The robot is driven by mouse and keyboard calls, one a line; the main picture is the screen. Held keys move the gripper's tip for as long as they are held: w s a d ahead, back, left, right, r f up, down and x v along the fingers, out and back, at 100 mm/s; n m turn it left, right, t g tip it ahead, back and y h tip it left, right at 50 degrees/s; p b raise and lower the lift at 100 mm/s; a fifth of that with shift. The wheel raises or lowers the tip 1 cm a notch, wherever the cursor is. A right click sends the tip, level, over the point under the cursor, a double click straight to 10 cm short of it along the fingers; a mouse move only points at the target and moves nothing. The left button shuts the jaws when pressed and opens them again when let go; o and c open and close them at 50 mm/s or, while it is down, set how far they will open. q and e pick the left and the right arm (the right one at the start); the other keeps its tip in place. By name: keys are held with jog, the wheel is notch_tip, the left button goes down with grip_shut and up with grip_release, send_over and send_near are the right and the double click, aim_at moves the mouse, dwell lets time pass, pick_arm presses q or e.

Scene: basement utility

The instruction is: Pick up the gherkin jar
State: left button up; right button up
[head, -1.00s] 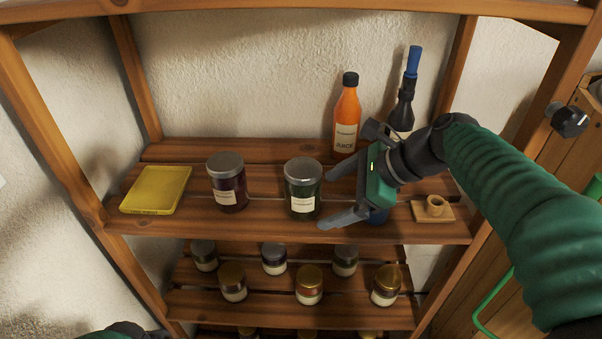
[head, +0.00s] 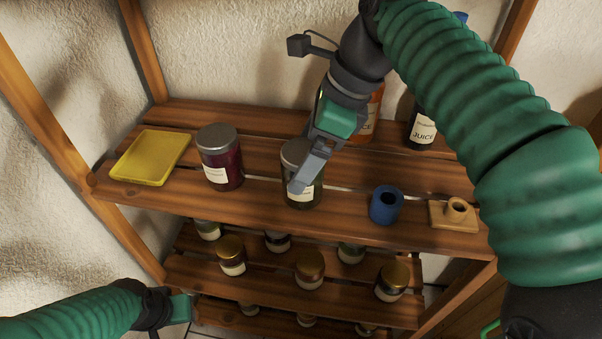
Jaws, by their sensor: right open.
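The gherkin jar (head: 303,202), dark green with a grey lid and a white label, stands upright on the upper shelf, near its middle. My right gripper (head: 305,175) is open and comes down over the jar from above and behind. One grey finger crosses in front of the jar and covers part of its lid and label. The other finger is hidden, so I cannot tell whether the jar is between the fingers or touched. My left gripper (head: 182,307) is low at the left, away from the jar; its jaws are unclear.
A dark red jar (head: 220,165) stands left of the gherkin jar, with a yellow tray (head: 150,158) farther left. A blue cup (head: 386,205) and a wooden holder (head: 455,214) are to the right. Orange (head: 368,122) and dark (head: 422,132) bottles stand behind. Several small jars fill lower shelves.

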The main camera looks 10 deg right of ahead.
jog(key=b+x, duration=0.1)
jog(key=x, duration=0.1)
jog(key=d+b+x, duration=0.1)
jog(key=b+x, duration=0.1)
jog(key=x, duration=0.1)
jog(key=shift+f, duration=0.15)
jog(key=shift+a+f, duration=0.1)
jog(key=shift+f, duration=0.15)
jog(key=shift+a+r, duration=0.15)
jog(key=shift+a, duration=0.1)
jog(key=shift+c, duration=0.9)
jog(key=c, duration=1.8)
